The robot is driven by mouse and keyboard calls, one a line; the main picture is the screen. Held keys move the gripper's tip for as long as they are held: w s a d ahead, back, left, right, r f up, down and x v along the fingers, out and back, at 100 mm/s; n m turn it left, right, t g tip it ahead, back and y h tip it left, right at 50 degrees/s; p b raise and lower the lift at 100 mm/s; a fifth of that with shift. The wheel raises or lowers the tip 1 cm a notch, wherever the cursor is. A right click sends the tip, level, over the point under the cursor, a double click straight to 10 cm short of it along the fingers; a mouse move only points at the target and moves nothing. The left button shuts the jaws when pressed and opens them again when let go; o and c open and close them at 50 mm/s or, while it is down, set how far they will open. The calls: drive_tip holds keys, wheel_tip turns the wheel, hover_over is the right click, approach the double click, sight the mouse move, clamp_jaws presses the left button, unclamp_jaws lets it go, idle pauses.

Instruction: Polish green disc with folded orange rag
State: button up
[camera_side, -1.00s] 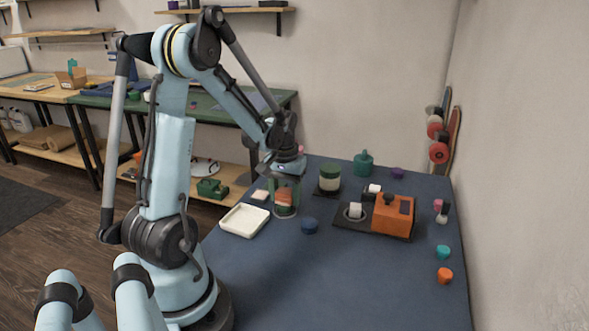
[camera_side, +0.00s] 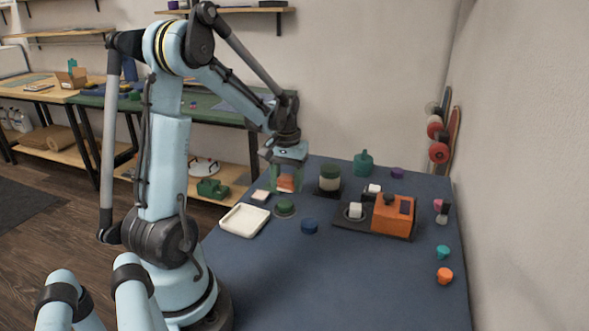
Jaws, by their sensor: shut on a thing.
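My gripper (camera_side: 287,186) is shut on the folded orange rag (camera_side: 286,182), which shows between its fingers. The green disc (camera_side: 285,206) sits on a dark round base on the blue table. My gripper and the rag are above the disc, apart from it, with a small gap showing. The rag's lower edge and the exact contact of the fingers are too small to tell.
A white tray (camera_side: 245,220) lies left of the disc, with a pale block (camera_side: 261,195) behind it. A blue puck (camera_side: 310,226) is to the right. A green-lidded jar (camera_side: 329,178) and an orange machine (camera_side: 393,214) stand farther right. The table (camera_side: 330,280) is clear in front.

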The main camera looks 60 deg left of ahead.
drive_tip(key=shift+r, duration=2.45)
drive_tip(key=shift+d, duration=0.1)
